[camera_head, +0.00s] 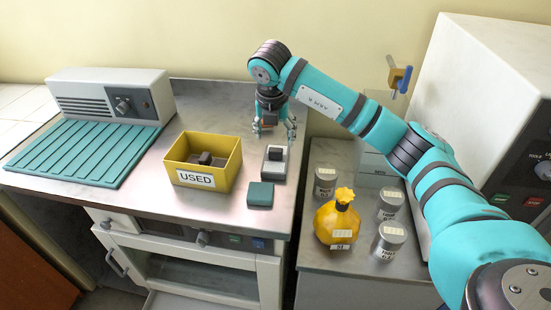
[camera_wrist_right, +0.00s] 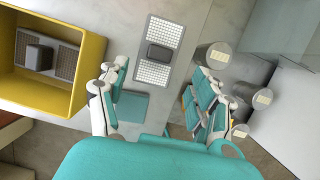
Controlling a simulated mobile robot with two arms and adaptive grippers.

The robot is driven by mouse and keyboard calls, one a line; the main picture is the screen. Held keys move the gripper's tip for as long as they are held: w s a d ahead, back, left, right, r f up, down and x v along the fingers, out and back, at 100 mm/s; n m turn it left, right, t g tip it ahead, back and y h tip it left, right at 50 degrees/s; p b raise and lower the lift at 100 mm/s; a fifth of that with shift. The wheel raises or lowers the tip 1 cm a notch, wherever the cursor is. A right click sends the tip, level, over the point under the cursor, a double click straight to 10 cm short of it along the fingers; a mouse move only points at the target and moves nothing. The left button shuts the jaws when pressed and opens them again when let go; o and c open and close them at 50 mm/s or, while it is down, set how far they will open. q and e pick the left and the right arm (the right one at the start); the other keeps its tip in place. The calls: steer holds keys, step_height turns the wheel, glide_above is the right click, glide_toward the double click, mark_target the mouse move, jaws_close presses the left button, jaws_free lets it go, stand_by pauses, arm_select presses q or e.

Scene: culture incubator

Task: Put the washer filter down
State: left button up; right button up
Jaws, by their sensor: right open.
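A washer filter (camera_head: 273,167), pale with a dark handle block, lies flat on the steel counter. In the right wrist view this filter (camera_wrist_right: 153,72) shows two white perforated panels with the dark handle between them. My right gripper (camera_head: 273,128) is open and empty, just behind and above the filter in the head view. In the wrist view my gripper's fingers (camera_wrist_right: 160,88) stand wide apart, with the filter showing between and beyond them. A second, darker filter (camera_head: 205,159) lies inside the yellow "USED" box (camera_head: 209,180). My left gripper is not in view.
A teal square pad (camera_head: 260,194) lies in front of the filter. A teal ribbed mat (camera_head: 85,153) and a white unit with a knob (camera_head: 110,95) are at the left. Metal canisters (camera_head: 388,241) and a yellow tied bag (camera_head: 337,220) stand on the right counter.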

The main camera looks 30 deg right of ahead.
mark_target(276, 149)
steer(key=x, duration=0.3)
steer(key=shift+w+f, duration=0.15)
steer(key=shift+w+d+f+p, duration=0.1)
steer(key=shift+d+f+p, duration=0.05)
steer(key=shift+f+p, duration=0.3)
steer(key=x, duration=0.4)
steer(key=shift+w+f+p, duration=0.1)
steer(key=shift+f+p, duration=0.1)
steer(key=shift+p, duration=0.1)
steer(key=shift+r, duration=0.1)
steer(key=c, duration=1.2)
steer(key=shift+r, duration=0.1)
